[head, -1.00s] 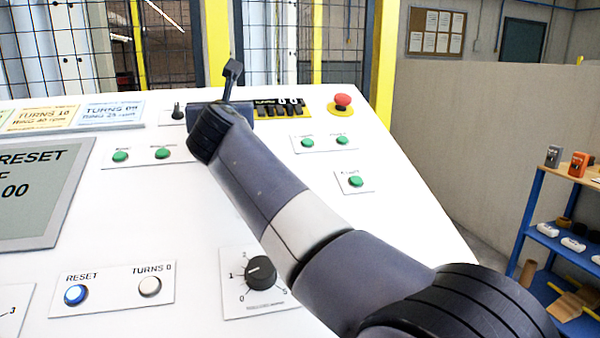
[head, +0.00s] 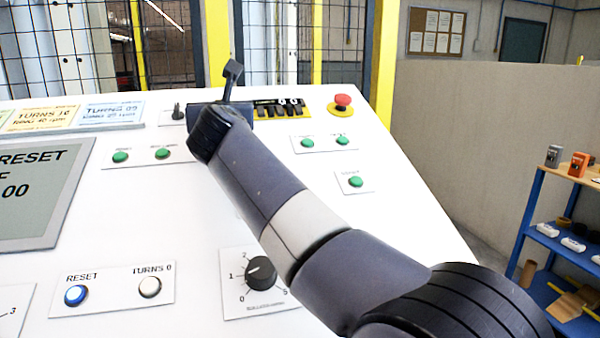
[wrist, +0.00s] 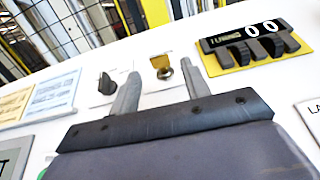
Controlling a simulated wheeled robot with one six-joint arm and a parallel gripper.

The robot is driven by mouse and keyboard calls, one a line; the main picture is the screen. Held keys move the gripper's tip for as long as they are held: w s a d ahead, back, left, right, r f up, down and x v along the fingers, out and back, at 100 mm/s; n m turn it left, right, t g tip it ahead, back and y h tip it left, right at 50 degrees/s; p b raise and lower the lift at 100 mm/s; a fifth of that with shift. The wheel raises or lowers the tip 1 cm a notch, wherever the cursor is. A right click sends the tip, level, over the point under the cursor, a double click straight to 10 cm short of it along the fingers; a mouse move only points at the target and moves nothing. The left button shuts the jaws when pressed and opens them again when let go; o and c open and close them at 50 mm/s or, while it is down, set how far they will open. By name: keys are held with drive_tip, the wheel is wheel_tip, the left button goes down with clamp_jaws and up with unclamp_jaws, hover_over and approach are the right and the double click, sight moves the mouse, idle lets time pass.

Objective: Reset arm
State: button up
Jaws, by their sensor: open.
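My gripper (wrist: 158,90) is open and empty in the wrist view, its two grey fingers spread apart and pointing at the upper part of the white control panel. In the head view my arm crosses the panel (head: 350,220), and my gripper (head: 230,82) is at its far end, mostly hidden behind the wrist. Between the fingers in the wrist view is a small brass key switch (wrist: 162,67). A black selector knob (wrist: 107,84) is beside the left finger. I cannot tell whether either finger touches the panel.
A counter reading 00 (head: 278,108) and a red emergency button (head: 342,101) are near the gripper. Green buttons (head: 120,157), a blue RESET button (head: 76,294), a white TURNS 0 button (head: 150,287) and a dial (head: 261,271) surround the arm. A mesh fence (head: 170,45) stands behind.

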drive_tip(key=x, duration=0.2)
drive_tip(key=shift+w+p, duration=0.3)
drive_tip(key=shift+w, duration=0.05)
drive_tip(key=shift+w+r+n+y+p, duration=0.2)
drive_tip(key=shift+n+y+p, duration=0.1)
drive_tip(key=shift+p, duration=0.3)
drive_tip(key=shift+s+d+r+n+g+y+p, duration=0.15)
drive_tip(key=shift+n+g+y+p, duration=0.15)
drive_tip(key=shift+n+y+p, duration=0.4)
drive_tip(key=p, duration=0.2)
drive_tip(key=shift+n+y+p, duration=0.35)
drive_tip(key=shift+n+y, duration=0.05)
drive_tip(key=shift+n+g+y+p, duration=0.3)
drive_tip(key=shift+p, duration=0.55)
drive_tip(key=n+g+y+p, duration=0.1)
drive_tip(key=p, duration=0.3)
drive_tip(key=n+y+p, duration=0.1)
drive_tip(key=p, duration=0.4)
drive_tip(key=n+g+y+p, duration=0.1)
drive_tip(key=n+p, duration=0.1)
drive_tip(key=p, duration=0.3)
drive_tip(key=shift+w+d+g+y, duration=0.25)
drive_tip(key=shift+d+g+y, duration=0.05)
drive_tip(key=shift+p, duration=0.5)
drive_tip(key=shift+s+d+f, duration=0.15)
drive_tip(key=shift+s+f, duration=0.05)
drive_tip(key=shift+f, duration=0.1)
drive_tip(key=shift+s+d, duration=0.2)
drive_tip(key=shift+s, duration=0.05)
